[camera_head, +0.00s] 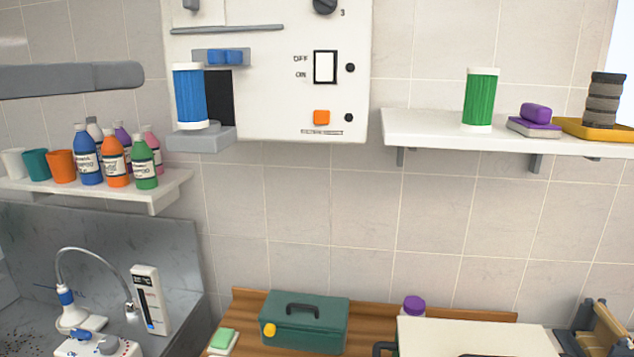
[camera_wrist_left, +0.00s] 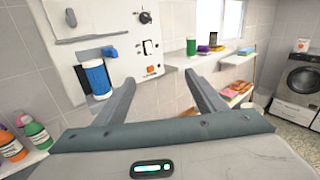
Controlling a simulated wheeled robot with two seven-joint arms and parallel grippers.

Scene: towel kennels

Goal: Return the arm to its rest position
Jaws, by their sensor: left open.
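My left gripper (camera_head: 120,76) comes in from the left edge in the head view, above the shelf of bottles; only grey finger parts show. In the left wrist view its two fingers (camera_wrist_left: 159,78) are spread wide with nothing between them. A blue canister with white ends (camera_head: 190,96) stands upright on the grey ledge (camera_head: 201,138) of the white wall panel, to the right of the gripper and apart from it. It also shows in the left wrist view (camera_wrist_left: 96,78), beside the left finger. My right gripper is not in view.
Bottles (camera_head: 115,163) and cups (camera_head: 37,165) crowd the left shelf (camera_head: 130,190). The right shelf (camera_head: 430,128) holds a green canister (camera_head: 480,98). A green toolbox (camera_head: 305,320) stands on the wooden surface below. The wall between the shelves and this surface is clear.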

